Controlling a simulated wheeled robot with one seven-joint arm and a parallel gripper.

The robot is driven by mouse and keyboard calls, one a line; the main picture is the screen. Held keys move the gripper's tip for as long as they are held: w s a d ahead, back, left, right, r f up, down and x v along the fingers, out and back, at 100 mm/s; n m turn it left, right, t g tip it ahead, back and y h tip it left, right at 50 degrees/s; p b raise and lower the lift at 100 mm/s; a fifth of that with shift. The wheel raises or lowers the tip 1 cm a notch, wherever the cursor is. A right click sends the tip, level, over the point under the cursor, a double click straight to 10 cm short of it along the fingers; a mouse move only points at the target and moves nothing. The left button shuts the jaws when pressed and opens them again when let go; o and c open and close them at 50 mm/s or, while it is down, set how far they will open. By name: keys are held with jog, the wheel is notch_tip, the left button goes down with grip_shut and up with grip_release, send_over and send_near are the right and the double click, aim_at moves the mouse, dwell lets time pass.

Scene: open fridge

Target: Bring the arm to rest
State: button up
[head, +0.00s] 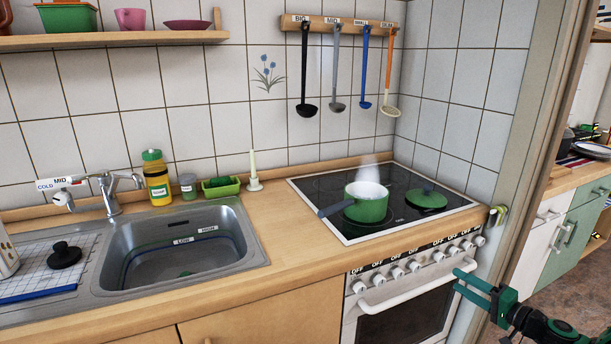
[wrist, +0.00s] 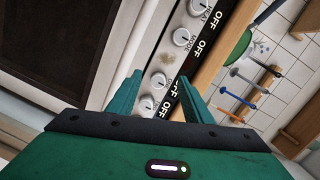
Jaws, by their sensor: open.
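My gripper (head: 478,283) is at the lower right of the head view, in front of the right side of the oven. Its two green fingers are apart and nothing is between them. In the wrist view my gripper (wrist: 157,90) faces the stove's knob panel (wrist: 168,65) from a short distance. I cannot tell how far the fingertips are from the knobs. My arm reaches in from the lower right edge of the head view.
A steaming green pot (head: 368,207) stands on the black cooktop (head: 318,190), beside a green lid (head: 426,198). The oven handle (head: 415,296) juts out near my gripper. A door frame (head: 525,130) rises at the right. A sink (head: 185,246) is at the left.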

jog(key=s+a+r+n+g, duration=0.3)
jog(key=s+a+n+g, duration=0.3)
jog(key=s+a+g, duration=0.35)
jog(key=s+r+m+g+h, duration=0.1)
jog(key=s+r+g+h, duration=0.1)
jog(key=s+r, duration=0.3)
jog(key=s+a+r+m+g+h, duration=0.1)
jog(key=s+r, duration=0.5)
jog(key=s, duration=0.7)
jog(key=s+r+m+g+h, duration=0.1)
jog(key=s+r+h, duration=0.3)
jog(key=s, duration=0.5)
jog(key=shift+a+r+g, duration=0.15)
jog(key=shift+r+g, duration=0.7)
jog(key=shift+w+f, duration=0.25)
jog(key=shift+w, duration=0.4)
